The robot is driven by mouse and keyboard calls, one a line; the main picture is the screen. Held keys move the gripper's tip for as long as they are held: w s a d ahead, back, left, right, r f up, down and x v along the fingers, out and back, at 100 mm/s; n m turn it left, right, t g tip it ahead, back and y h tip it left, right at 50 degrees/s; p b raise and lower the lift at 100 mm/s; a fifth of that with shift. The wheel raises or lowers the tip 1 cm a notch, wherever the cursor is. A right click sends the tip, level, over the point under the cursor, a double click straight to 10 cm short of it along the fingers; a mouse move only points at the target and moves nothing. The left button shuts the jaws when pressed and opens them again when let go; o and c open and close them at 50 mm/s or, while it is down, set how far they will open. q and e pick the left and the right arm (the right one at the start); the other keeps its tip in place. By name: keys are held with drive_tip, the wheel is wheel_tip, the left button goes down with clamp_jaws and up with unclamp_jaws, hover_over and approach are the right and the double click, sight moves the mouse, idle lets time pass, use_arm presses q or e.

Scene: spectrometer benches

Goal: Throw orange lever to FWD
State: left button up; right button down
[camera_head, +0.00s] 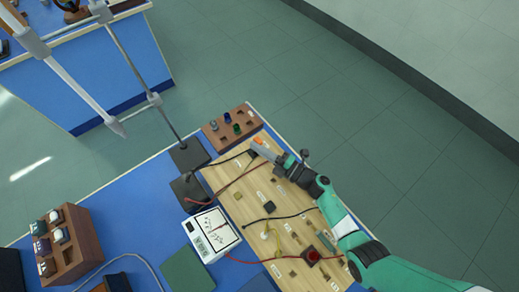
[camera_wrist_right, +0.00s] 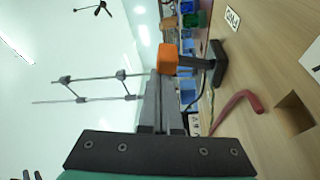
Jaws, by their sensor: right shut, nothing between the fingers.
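The orange lever (camera_head: 260,143) is at the far end of the wooden board, near its far edge. In the right wrist view its orange handle (camera_wrist_right: 167,58) is on a dark arm joined to a dark base (camera_wrist_right: 214,64). A white label (camera_wrist_right: 232,18), which appears to read FWD, lies on the board beside the base. My right gripper (camera_head: 277,156) is shut and empty. In the right wrist view its fingertips (camera_wrist_right: 160,82) are right at the orange handle; I cannot tell whether they touch it. My left gripper is not in view.
The wooden board (camera_head: 236,205) also carries wires, small parts and a red button (camera_head: 313,256). A brown block with coloured knobs (camera_head: 231,127) stands just beyond it. A white meter (camera_head: 212,236), a metal stand base (camera_head: 190,155) and a brown rack (camera_head: 72,263) are to the left.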

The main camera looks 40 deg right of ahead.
drive_tip(key=s+a+r+p, duration=0.2)
drive_tip(key=s+r+p, duration=0.3)
drive_tip(key=s+r, duration=0.1)
drive_tip(key=s+a+r+p, duration=0.3)
drive_tip(key=s+r+p, duration=0.3)
drive_tip(key=r, duration=0.1)
drive_tip(key=shift+s+a, duration=0.35)
drive_tip(key=shift+s, duration=0.05)
